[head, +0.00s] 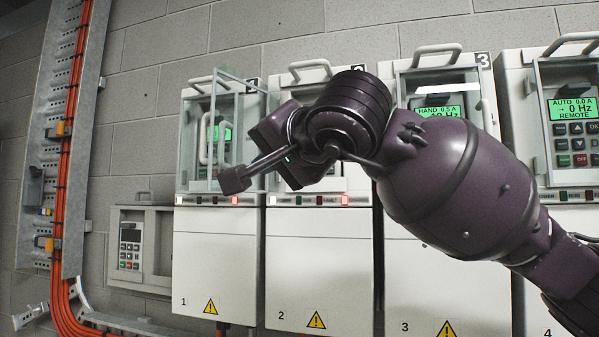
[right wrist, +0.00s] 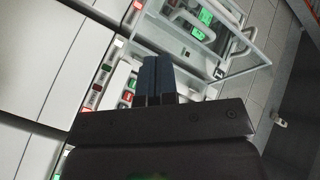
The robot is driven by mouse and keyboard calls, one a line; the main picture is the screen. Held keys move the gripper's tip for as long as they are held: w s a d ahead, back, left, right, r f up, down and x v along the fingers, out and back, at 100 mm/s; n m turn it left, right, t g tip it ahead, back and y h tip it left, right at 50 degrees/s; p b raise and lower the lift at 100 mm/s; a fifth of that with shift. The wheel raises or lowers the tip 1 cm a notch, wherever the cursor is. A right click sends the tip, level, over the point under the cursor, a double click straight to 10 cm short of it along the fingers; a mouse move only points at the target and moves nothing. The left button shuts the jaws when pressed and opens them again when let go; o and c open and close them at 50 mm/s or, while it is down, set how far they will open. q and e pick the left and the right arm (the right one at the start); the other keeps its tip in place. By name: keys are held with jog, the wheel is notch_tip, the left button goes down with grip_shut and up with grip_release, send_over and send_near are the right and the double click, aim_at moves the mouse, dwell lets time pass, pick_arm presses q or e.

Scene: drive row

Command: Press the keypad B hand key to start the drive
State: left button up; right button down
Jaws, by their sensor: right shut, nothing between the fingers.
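Several white drive cabinets stand in a row; drive 1 (head: 215,260), drive 2 (head: 318,260), drive 3 (head: 445,290) and, at the right edge, drive 4 show numbers. I can read no label B on any keypad. Drive 4's keypad (head: 577,145) reads AUTO, 0 Hz, REMOTE. Drive 3's display (head: 437,112) reads HAND, 0.5 A and is partly covered by my arm. My right gripper (head: 275,140) is in front of drive 2 and hides its keypad. In the right wrist view its fingers (right wrist: 157,78) are shut and empty, beside a keypad's red and green keys (right wrist: 124,86); contact cannot be told. My left gripper is not in view.
A clear door (head: 232,130) stands swung open at drive 1, left of my gripper; it also shows in the wrist view (right wrist: 250,55). A separate keypad (head: 130,246) sits in a wall box at lower left. Orange cables (head: 68,190) run down a metal tray.

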jog(key=shift+w+d+f+n+t+h, duration=0.15)
jog(key=shift+d+n+h, duration=0.1)
jog(key=shift+d+h, duration=0.15)
jog(key=shift+w+d+n+t+h, duration=0.15)
jog(key=shift+d+n+h, duration=0.1)
jog(key=shift+d+h, duration=0.15)
jog(key=w+d+p, duration=0.1)
jog(key=w+d, duration=0.1)
jog(key=w, duration=0.6)
jog(key=shift+w+d, duration=0.15)
jog(key=shift+d, duration=0.15)
jog(key=shift+w+d, duration=0.1)
jog(key=shift+w, duration=0.1)
dwell(1.8)
jog(key=shift+w, duration=0.2)
